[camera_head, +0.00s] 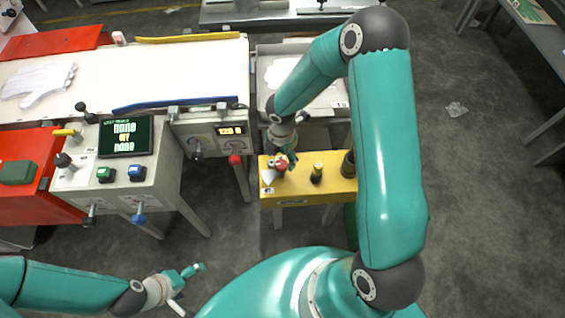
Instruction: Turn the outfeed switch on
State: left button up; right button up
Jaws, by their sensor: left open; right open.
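A yellow control box (298,198) stands in the middle, below the pale outfeed tray. On its top are a black switch with a yellow cap (317,174), a dark cylinder (348,167) at the right end, and a red knob (281,165) at the left end. No label readable here says which is the outfeed switch. My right gripper (283,159) points down over the left end of the box, at the red knob, and partly hides it. It is open; contact cannot be told. My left gripper (187,280) is open and empty, low above the floor, far from the box.
A grey console (160,180) with a screen (125,137), green and blue buttons and levers stands at left. A conveyor table (170,65) with yellow and blue rails lies behind it. A metal tray (262,75) stands behind the yellow box. Floor at right is mostly open.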

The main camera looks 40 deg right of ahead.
aim_at(282, 164)
jog(key=shift+f, duration=1.9)
